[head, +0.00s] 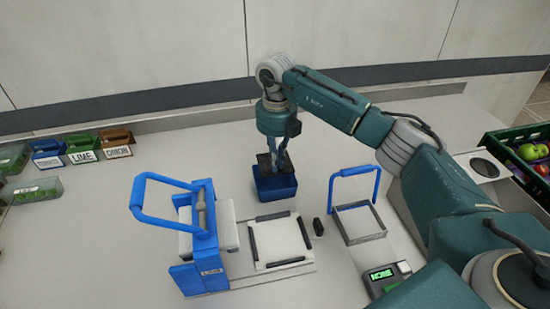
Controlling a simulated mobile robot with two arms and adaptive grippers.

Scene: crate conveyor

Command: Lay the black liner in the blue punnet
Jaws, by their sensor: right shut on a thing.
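The blue punnet (275,190) stands on the pale worktop, just behind a white framed plate. My right gripper (272,166) points down over it and is shut on the black liner (264,161). The liner is a small dark piece at the punnet's opening, partly hidden by the fingers. I cannot tell whether it touches the punnet's floor.
A blue-handled press (205,245) and the white plate with black edge strips (280,241) stand in front. A blue-handled metal frame (361,222) is to the right, near a labelled device (388,277). Labelled bins (82,149) stand at left, a produce crate (520,165) at right.

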